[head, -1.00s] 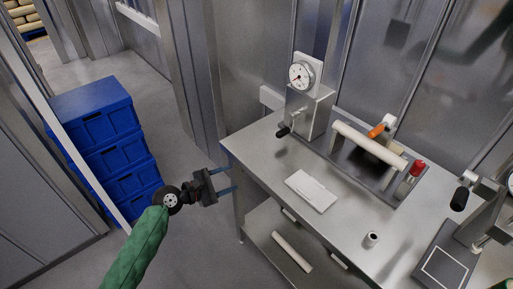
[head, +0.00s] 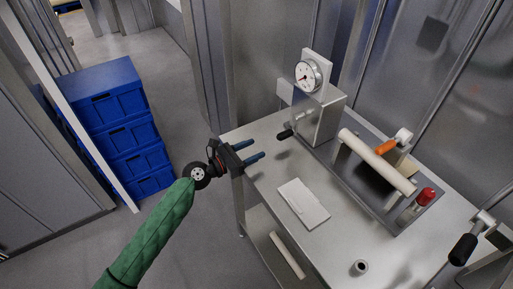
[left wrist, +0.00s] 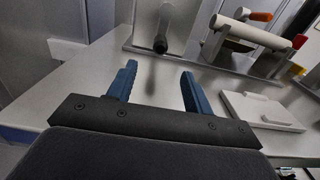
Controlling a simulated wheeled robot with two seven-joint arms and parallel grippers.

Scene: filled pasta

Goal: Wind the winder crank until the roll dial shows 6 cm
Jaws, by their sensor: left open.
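The winder is a grey metal box (head: 317,118) with a round white dial (head: 308,76) on top; the dial's reading is too small to tell. Its crank has a black handle (head: 285,134) low on the near left side, and the handle also shows in the left wrist view (left wrist: 160,44). A pale roll (head: 378,160) lies on the frame to the right of the box. My left gripper (head: 260,150) is open and empty at the table's left edge, short of the crank handle. In the left wrist view the handle appears beyond and between the blue fingers. My right gripper is not in view.
A white slab (head: 303,203) lies on the steel table (head: 275,172). A small metal cup (head: 360,267), a red-topped knob (head: 426,196), an orange handle (head: 386,147) and another black-handled crank (head: 463,249) are to the right. Blue crates (head: 112,128) stand on the floor at left.

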